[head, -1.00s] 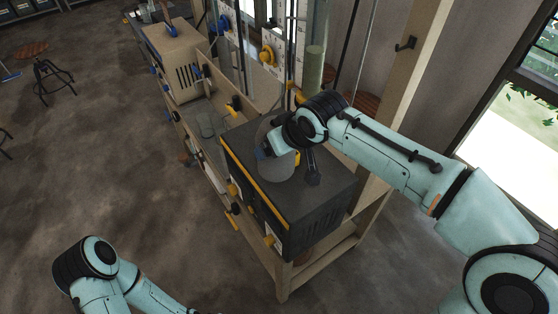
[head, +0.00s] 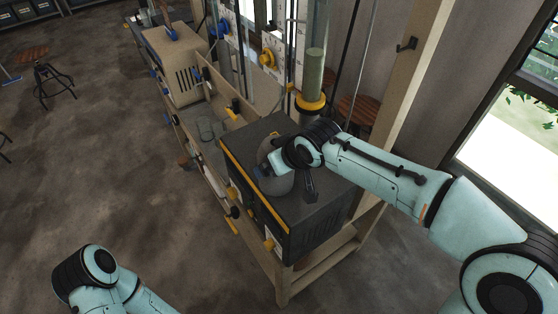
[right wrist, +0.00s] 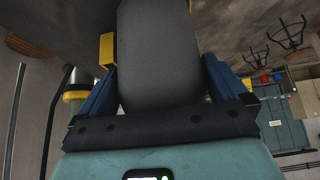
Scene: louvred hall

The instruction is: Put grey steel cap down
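The grey steel cap (head: 279,184) is a smooth, rounded grey piece over the top of the dark box (head: 318,212) on the bench. My right gripper (head: 266,170) is around it, and my wrist hides part of it. In the right wrist view the cap (right wrist: 158,50) fills the space between the two blue fingers of the right gripper (right wrist: 160,85), which are closed against its sides. I cannot tell whether the cap touches the box top. My left gripper is out of view; only part of my left arm shows at the lower left.
A pale column with a yellow collar (head: 312,103) stands just behind the box. A wooden post (head: 408,85) rises at the right.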

